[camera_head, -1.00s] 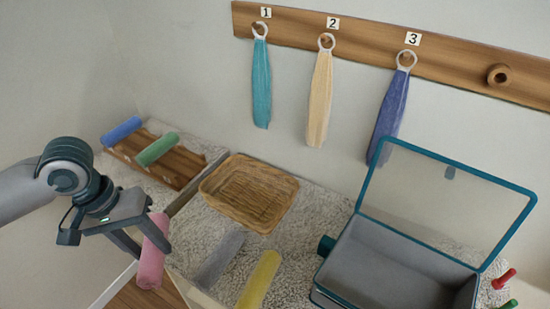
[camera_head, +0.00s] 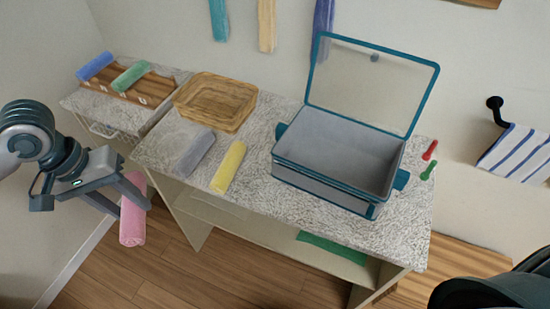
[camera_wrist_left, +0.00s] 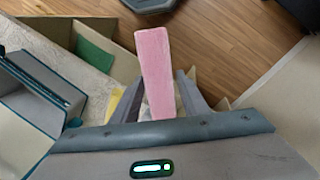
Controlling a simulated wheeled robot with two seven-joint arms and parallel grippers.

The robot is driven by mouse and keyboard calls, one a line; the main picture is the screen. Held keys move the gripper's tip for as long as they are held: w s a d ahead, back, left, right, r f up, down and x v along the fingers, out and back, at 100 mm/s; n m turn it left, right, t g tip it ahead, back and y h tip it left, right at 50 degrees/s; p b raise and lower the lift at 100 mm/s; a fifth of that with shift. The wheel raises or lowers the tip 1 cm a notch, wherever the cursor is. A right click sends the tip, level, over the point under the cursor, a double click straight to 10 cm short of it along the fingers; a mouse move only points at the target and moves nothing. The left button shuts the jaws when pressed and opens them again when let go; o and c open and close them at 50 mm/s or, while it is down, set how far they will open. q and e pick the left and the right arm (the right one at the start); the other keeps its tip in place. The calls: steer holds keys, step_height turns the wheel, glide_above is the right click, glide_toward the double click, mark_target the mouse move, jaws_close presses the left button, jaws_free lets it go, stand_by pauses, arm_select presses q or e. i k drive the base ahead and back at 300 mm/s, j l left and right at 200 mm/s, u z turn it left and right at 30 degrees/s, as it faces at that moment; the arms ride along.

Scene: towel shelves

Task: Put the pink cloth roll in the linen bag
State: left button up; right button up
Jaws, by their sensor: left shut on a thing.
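The pink cloth roll (camera_head: 132,228) is held by my left gripper (camera_head: 134,206) in the head view. It hangs nearly upright in the air, left of the counter's front edge and above the wooden floor. In the left wrist view the roll (camera_wrist_left: 154,60) sticks out between the two fingers of the left gripper (camera_wrist_left: 158,100), which are shut on it. My right gripper is not in view.
The speckled counter (camera_head: 270,195) holds a grey roll (camera_head: 196,152), a yellow roll (camera_head: 229,166), a wooden tray (camera_head: 176,101) and an open teal-rimmed box (camera_head: 283,178). A striped towel (camera_head: 515,152) hangs at right.

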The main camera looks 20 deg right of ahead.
mark_target(336, 167)
steer(key=z, duration=1.8)
steer(key=k+j, duration=0.55)
steer(key=j, duration=0.15)
